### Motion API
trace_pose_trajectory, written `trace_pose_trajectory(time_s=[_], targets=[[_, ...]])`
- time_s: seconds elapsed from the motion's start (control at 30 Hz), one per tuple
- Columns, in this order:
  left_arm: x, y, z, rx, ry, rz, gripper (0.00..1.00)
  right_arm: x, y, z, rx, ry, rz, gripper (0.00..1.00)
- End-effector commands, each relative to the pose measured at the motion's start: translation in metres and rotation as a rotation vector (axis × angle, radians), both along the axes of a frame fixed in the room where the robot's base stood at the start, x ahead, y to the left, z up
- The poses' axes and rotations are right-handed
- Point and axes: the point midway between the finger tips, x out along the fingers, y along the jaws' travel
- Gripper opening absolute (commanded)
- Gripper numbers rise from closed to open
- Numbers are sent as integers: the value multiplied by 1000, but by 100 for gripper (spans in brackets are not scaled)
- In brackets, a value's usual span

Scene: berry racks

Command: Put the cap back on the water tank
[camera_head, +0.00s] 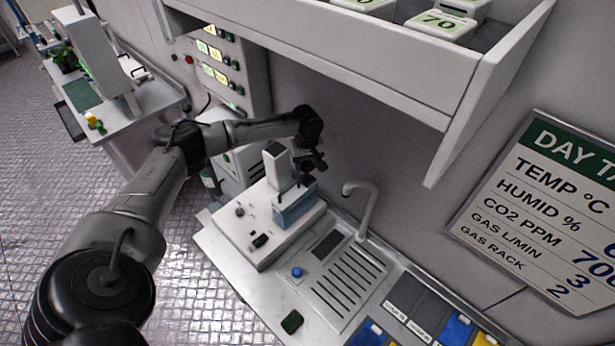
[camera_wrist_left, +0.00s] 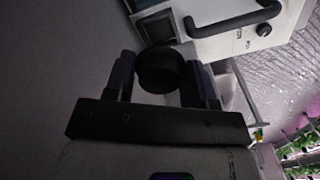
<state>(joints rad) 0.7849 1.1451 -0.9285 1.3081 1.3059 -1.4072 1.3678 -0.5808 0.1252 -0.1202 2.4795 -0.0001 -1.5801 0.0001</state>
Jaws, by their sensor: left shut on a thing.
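My left gripper (camera_head: 312,163) reaches in from the left, above and a little behind the blue-grey, tank-like container (camera_head: 294,208) on the white bench unit. In the left wrist view, its two fingers (camera_wrist_left: 161,82) are shut on a dark round cap (camera_wrist_left: 160,68). The cap is too small and dark to make out in the head view. I cannot tell whether it touches anything below. The container's opening is not clearly visible. My right gripper is in neither view.
A white unit (camera_head: 242,232) carries the container and an upright grey-white block (camera_head: 276,165). A sink with a tap (camera_head: 362,200) and a ribbed drainer (camera_head: 352,285) lies to the right. A blue knob-like piece (camera_head: 297,272) sits nearby. A shelf (camera_head: 330,62) overhangs the bench.

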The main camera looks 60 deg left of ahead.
Motion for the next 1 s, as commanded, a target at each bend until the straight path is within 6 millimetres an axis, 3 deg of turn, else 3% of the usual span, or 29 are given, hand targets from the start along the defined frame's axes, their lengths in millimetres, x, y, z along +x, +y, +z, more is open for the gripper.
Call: trace_pose_trajectory(time_s=[0.1,0.37,0.57,0.7,0.8,0.83,1.0], targets=[[0,0,-14,0,1,1,28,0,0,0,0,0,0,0],[0,0,-28,0,1,0,28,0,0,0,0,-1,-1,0],[-1,-1,-52,0,2,-1,28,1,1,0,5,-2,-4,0],[-1,-1,-60,0,3,-2,16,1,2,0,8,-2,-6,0],[-1,-2,-60,-1,4,-3,16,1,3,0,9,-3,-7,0],[-2,-2,-61,-1,5,-3,51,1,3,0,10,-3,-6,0],[-2,-2,-62,0,7,-3,67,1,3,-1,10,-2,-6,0]])
